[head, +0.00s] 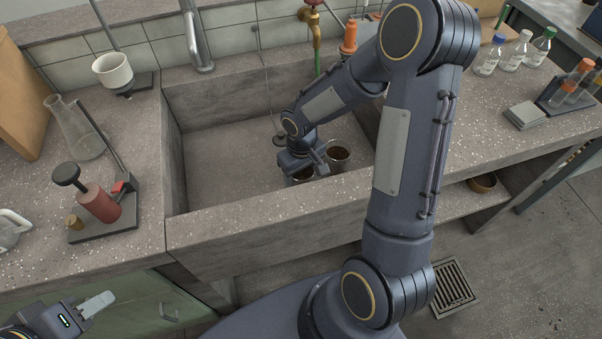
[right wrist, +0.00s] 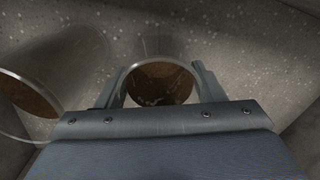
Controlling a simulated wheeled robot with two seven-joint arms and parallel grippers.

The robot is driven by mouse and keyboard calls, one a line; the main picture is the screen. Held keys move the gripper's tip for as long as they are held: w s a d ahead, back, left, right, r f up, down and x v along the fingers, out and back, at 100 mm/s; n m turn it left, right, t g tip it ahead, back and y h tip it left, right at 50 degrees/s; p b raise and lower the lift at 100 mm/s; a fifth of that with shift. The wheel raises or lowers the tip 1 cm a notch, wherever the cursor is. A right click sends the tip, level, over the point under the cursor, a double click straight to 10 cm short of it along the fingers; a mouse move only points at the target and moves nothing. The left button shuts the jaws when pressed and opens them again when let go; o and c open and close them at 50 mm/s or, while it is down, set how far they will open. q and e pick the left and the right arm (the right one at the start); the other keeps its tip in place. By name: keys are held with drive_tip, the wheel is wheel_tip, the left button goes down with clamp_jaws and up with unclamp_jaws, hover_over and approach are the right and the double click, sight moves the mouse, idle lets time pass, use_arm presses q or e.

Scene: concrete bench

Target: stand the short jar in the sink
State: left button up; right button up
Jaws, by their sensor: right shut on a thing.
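The short jar, a glass jar with brown contents, is inside the sink (head: 215,150). It shows below my right gripper (head: 305,168) in the head view, and its round rim (right wrist: 160,66) shows between the fingers in the right wrist view. My right gripper is shut on this jar, one finger on each side. The jar looks upright; whether its base touches the sink floor is hidden. My left gripper (head: 97,304) is at the lower left, in front of the bench and away from the sink; its finger opening is unclear.
A second, taller-looking glass jar (head: 339,154) with brown contents stands close beside the held jar; it also shows in the right wrist view (right wrist: 28,106). The sink's left part is clear. A tap (head: 198,45) overhangs the back.

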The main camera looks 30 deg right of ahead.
drive_tip(key=o, duration=0.6)
drive_tip(key=shift+f, duration=0.15)
drive_tip(key=o, duration=0.5)
